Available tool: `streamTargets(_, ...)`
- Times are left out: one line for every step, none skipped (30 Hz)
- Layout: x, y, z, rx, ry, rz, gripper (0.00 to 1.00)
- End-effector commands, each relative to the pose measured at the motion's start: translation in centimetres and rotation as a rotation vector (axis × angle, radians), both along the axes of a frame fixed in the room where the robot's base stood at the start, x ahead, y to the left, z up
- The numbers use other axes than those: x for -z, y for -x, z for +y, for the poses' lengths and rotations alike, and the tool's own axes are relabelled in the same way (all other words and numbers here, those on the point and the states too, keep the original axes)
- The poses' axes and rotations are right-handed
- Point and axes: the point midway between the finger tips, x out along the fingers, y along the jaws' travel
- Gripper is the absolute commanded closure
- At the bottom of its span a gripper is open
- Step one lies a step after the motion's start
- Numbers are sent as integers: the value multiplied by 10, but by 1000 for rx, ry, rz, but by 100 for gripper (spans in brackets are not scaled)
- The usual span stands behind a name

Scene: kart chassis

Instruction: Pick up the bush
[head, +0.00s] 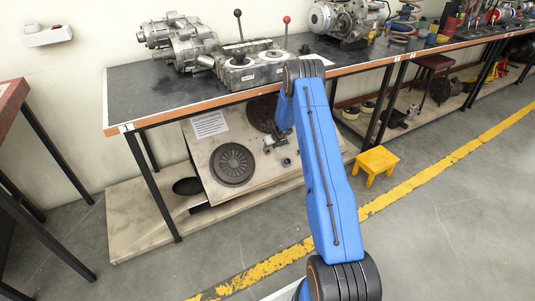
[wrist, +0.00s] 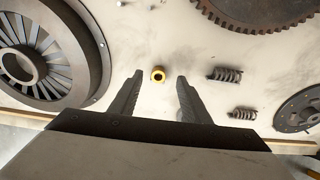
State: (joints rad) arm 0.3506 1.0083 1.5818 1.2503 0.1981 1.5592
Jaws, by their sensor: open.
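The bush (wrist: 158,74) is a small brass-yellow ring with a dark hole, lying on the pale board (wrist: 118,30) in the wrist view. My gripper (wrist: 160,80) is open, with one dark finger on each side of the bush in the picture. Nothing is held. The bush appears a little beyond the fingertips; I cannot tell the gap in depth. In the head view, my gripper (head: 274,142) is partly behind my blue arm, over the tilted board under the workbench. I cannot make out the bush there.
The workbench (head: 140,92) overhangs the board. A yellow stool (head: 376,160) stands on the floor to the right.

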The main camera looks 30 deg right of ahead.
Motion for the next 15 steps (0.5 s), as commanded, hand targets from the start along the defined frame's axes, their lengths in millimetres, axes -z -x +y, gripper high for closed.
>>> streamTargets(7,-4,2,-1,0,0,57)
streamTargets(11,-5,3,-1,1,1,57)
streamTargets(16,-8,4,-1,0,1,57)
streamTargets(19,-10,3,-1,1,1,57)
streamTargets(22,-12,3,-1,0,0,57)
streamTargets(25,-14,3,-1,0,0,57)
streamTargets(27,-15,3,0,0,0,57)
streamTargets(29,-16,3,0,0,0,57)
streamTargets(30,-17,3,0,0,0,57)
streamTargets(31,-18,3,0,0,0,57)
streamTargets(31,-18,3,1,0,0,57)
streamTargets(31,-18,3,1,-1,-1,57)
streamTargets(31,-18,3,1,-1,-1,57)
streamTargets(31,-18,3,1,0,0,57)
streamTargets(31,-18,3,0,0,0,57)
